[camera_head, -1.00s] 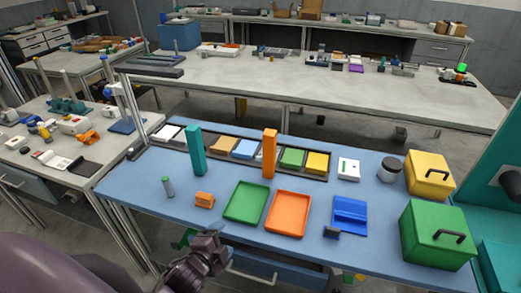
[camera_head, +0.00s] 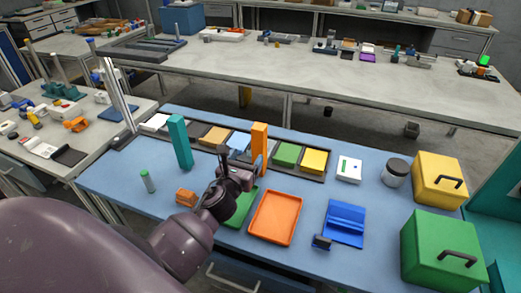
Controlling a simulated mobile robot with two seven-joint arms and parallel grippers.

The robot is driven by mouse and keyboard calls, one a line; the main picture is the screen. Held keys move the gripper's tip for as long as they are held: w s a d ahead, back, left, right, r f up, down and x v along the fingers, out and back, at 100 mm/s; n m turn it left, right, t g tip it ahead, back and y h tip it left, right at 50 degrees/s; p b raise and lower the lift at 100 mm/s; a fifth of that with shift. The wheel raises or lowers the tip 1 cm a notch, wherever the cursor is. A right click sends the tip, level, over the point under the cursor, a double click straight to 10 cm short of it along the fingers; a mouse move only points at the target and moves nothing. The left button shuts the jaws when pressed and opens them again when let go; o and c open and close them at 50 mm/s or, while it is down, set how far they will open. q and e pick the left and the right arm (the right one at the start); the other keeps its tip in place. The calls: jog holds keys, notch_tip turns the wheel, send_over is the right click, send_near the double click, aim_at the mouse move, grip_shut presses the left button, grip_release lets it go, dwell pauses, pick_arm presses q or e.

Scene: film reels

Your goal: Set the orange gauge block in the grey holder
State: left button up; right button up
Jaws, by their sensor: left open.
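A tall orange block (camera_head: 259,138), the likeliest orange gauge block, stands upright at the dark grey tile rack (camera_head: 326,181) along the back of the blue table. My left gripper (camera_head: 240,161) is open just left of the block, its fingers pointing toward the back. One finger overlaps the block's lower part in the view; I cannot tell whether they touch. The gripper hides part of the rack and the green tray (camera_head: 240,208). I cannot tell for sure which thing is the grey holder. My right gripper is out of view.
A tall teal block (camera_head: 180,142) stands left of the gripper. A small orange piece (camera_head: 186,196), an orange tray (camera_head: 275,217), a blue stand (camera_head: 344,223), a dark-lidded jar (camera_head: 395,172), a yellow box (camera_head: 438,180) and a green box (camera_head: 441,250) occupy the table (camera_head: 380,250).

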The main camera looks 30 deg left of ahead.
aim_at(257, 143)
pick_arm(q)
jog(key=x, duration=0.8)
jog(key=shift+w+d+r, duration=0.15)
jog(key=shift+w+d, duration=0.05)
jog(key=shift+d, duration=0.05)
jog(key=shift+w+a, duration=0.2)
jog(key=shift+w, duration=0.25)
jog(key=c, duration=1.2)
